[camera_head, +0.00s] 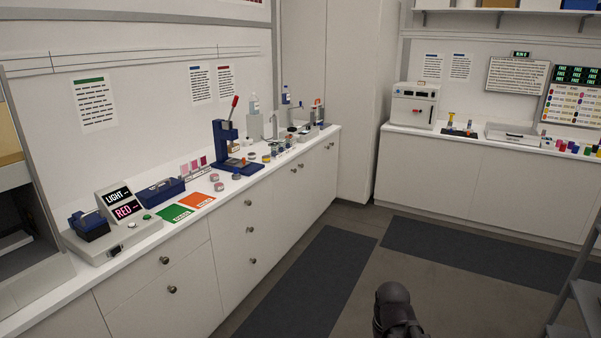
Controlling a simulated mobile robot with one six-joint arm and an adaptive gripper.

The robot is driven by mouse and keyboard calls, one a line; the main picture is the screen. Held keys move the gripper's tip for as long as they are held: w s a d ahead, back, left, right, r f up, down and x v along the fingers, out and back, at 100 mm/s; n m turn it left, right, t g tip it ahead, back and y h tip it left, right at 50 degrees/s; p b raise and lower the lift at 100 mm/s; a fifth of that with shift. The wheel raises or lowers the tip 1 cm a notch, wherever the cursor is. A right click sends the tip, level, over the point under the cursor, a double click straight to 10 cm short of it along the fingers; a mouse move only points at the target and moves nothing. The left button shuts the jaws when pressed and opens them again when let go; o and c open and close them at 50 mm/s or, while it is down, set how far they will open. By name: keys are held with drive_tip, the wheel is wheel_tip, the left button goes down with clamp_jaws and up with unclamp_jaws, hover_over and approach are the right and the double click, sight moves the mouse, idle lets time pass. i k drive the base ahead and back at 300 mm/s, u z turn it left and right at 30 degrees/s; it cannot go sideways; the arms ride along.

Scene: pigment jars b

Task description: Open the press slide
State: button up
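The press (219,138) stands on the left counter, toward its middle. It has a blue upright frame, a blue base and a red lever tilted up to the right. An orange-brown piece shows low on its front, over the blue base. This may be the slide, but it is too small to tell, or whether it is open or shut. A dark rounded part of my arm shows at the bottom, over the floor and well away from the press. No gripper fingers are visible.
The left counter (72,284) also holds a device with LIGHT and RED displays (122,203), a blue tray (160,191), green (174,212) and orange (197,201) cards, and several small jars. Dark floor mats (305,285) lie before the counters. A ladder-like frame (577,290) stands at right.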

sight(237, 160)
drive_tip(key=u, duration=0.15)
drive_tip(key=i, duration=1.75)
drive_tip(key=u, duration=0.55)
drive_tip(key=i, duration=1.8)
drive_tip(key=u, duration=0.3)
